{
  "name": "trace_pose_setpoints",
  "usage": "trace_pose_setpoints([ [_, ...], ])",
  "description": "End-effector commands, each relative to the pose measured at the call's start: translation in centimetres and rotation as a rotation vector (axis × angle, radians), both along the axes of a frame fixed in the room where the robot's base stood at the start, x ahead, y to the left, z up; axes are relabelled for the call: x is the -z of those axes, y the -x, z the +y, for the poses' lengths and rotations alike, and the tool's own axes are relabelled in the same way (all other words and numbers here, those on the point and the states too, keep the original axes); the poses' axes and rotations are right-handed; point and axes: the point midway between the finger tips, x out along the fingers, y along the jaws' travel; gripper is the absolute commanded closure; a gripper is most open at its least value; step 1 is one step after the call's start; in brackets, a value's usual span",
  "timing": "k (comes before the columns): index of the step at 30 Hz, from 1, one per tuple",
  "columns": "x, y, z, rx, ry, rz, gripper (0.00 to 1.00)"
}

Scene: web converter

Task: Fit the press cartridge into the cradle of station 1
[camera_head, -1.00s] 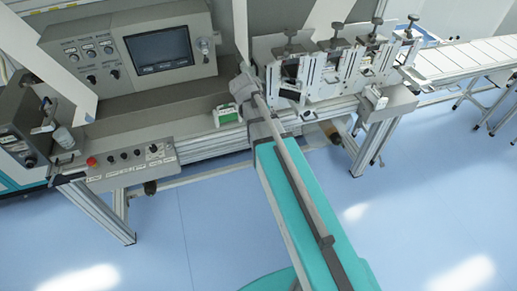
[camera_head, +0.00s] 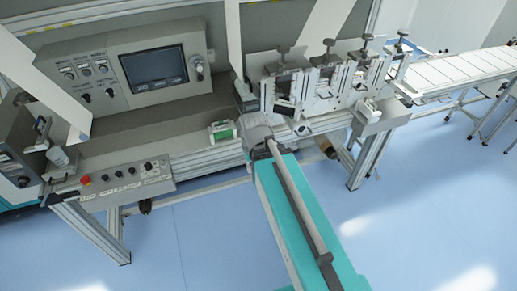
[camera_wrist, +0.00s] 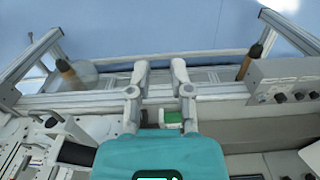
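A small green and white block (camera_head: 224,131), which looks like the press cartridge, lies on the front ledge of the machine bench. In the wrist view it (camera_wrist: 172,118) shows between the bases of my fingers, partly hidden by my gripper body. My gripper (camera_wrist: 160,70) is open, with both fingers apart and nothing between the tips. In the head view my wrist hides the fingers and sits just right of the block. The row of stations with clamp knobs (camera_head: 293,92) stands to the right. I cannot read which is station 1, and its cradle is not clearly visible.
A control panel with a screen (camera_head: 156,66) stands at the back left. A button box (camera_head: 126,174) is on the front left edge. A white conveyor (camera_head: 455,72) runs off to the right. White panels (camera_head: 304,30) rise behind the stations. Blue floor is open in front.

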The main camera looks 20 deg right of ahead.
Motion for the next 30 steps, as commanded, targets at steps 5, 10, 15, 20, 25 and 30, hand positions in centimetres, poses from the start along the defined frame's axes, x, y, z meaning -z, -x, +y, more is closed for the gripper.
trace_pose_setpoints([
  [5,1.9,0.0,0.0,-0.001,0.001,0.000,1.00],
  [10,4.3,0.0,0.0,-0.001,0.001,0.000,1.00],
  [15,6.4,0.0,0.0,-0.001,0.001,0.000,1.00],
  [20,7.2,0.0,0.0,-0.002,0.001,0.000,1.00],
  [25,7.2,0.0,0.0,-0.002,0.001,0.000,1.00],
  [30,7.1,0.0,0.0,-0.002,0.001,0.000,1.00],
])
